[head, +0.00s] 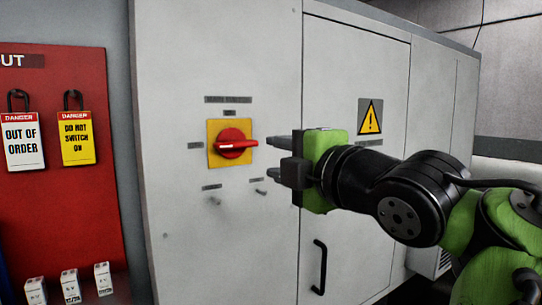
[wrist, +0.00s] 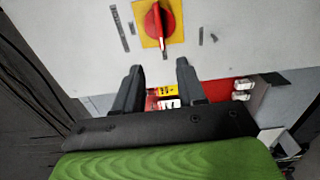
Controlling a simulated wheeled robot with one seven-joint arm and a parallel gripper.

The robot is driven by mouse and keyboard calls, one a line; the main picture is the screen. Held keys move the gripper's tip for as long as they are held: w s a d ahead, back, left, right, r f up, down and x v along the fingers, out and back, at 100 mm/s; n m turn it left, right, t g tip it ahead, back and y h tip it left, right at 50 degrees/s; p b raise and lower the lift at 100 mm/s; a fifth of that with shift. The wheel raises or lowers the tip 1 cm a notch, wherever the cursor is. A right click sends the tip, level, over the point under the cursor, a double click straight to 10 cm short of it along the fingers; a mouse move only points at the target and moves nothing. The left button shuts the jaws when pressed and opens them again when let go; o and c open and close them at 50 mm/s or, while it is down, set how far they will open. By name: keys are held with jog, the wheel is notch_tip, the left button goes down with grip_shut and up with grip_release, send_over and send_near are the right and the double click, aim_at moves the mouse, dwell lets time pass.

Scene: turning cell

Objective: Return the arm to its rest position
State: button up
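My gripper (head: 277,159) is raised in front of a grey cabinet (head: 220,265), just right of a red rotary switch. In the wrist view its two dark fingers (wrist: 158,82) stand apart with nothing between them. The red switch handle (head: 235,145) sits on a yellow plate (head: 215,160) and points to the right in the head view. The switch also shows in the wrist view (wrist: 160,22), beyond the fingertips. A gap shows between the fingers and the handle. My arm reaches in from the right side of the head view.
A red board (head: 50,220) at the left holds a white "out of order" tag (head: 22,142) and a yellow "do not switch on" tag (head: 76,138). Several small white items stand low on it. The cabinet door has a black handle (head: 319,267) and a yellow warning sign (head: 369,117).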

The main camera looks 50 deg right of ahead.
dwell(0.5)
jog(key=w+a+f+m+g+y+p, duration=0.4)
jog(key=w+a+f+m+y+p, duration=0.15)
jog(key=a+f+m, duration=0.55)
jog(key=s+a+f+m+g+p, duration=0.2)
jog(key=s+a+f+g, duration=0.2)
jog(key=f, duration=0.4)
jog(key=s+a+f+m+g+p, duration=0.2)
jog(key=s+a+f, duration=0.3)
jog(key=f, duration=0.3)
jog(key=shift+s+a+f+g, duration=0.35)
jog(key=shift+s+a+g, duration=0.05)
jog(key=shift+s+g, duration=0.5)
